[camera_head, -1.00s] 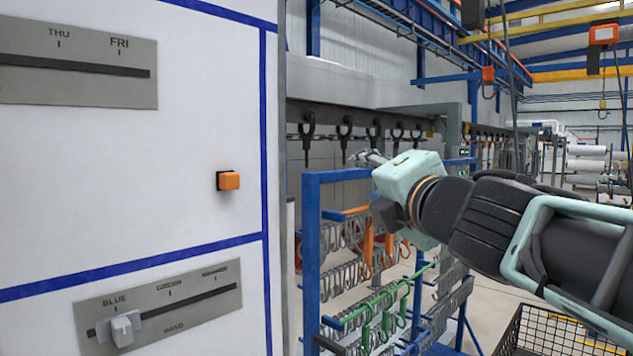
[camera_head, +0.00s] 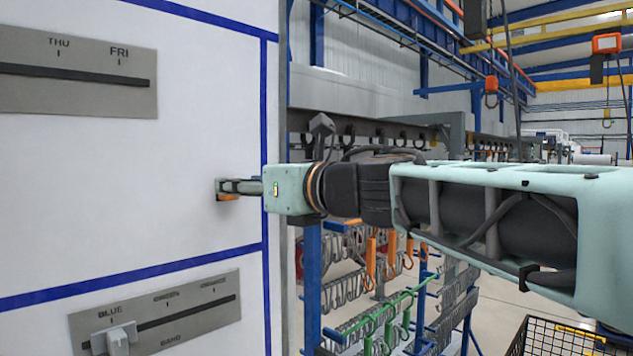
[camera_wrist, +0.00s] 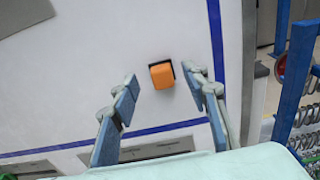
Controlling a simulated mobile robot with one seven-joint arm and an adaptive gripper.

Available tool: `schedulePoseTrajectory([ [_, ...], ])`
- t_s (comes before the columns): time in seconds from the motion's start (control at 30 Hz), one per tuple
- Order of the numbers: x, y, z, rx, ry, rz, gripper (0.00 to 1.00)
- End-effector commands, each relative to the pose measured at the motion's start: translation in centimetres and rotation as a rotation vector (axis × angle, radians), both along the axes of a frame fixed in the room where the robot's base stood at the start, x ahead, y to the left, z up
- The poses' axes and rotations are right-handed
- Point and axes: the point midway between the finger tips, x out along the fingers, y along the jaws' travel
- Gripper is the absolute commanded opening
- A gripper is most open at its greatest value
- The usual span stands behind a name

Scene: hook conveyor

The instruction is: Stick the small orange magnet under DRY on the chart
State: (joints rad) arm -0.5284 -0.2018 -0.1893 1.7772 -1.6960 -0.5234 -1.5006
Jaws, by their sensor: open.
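The small orange magnet (camera_wrist: 161,75) sits on the white chart (camera_head: 120,200), inside a cell bordered by blue lines. In the head view my gripper covers most of the magnet (camera_head: 228,197), and only its lower part shows. My gripper (camera_wrist: 162,82) is open, with one finger on each side of the magnet. In the head view my gripper (camera_head: 226,188) reaches in from the right to the magnet. I cannot tell whether the fingers touch it. The word DRY is not visible in these frames.
A grey slider strip marked THU and FRI (camera_head: 80,72) is at the chart's upper left. A lower strip marked BLUE and GREEN (camera_head: 160,315) has a white knob (camera_head: 118,340). A blue rack with hooks (camera_head: 312,285) stands right of the chart.

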Motion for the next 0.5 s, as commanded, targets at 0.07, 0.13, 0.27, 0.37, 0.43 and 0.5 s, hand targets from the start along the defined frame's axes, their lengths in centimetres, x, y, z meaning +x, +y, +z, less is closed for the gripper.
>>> schedulePoseTrajectory([
  [0.07,0.8,1.0,0.0,0.0,0.001,0.002,0.42],
  [0.13,1.3,1.6,-0.1,-0.001,0.002,0.002,0.42],
  [0.27,1.9,2.2,-0.1,0.002,0.001,-0.001,0.42],
  [0.37,2.1,2.5,-0.2,0.001,0.001,-0.001,0.42],
  [0.43,2.2,2.5,-0.2,0.001,0.0,-0.001,0.42],
  [0.5,2.2,2.5,-0.2,0.001,0.0,-0.001,0.42],
])
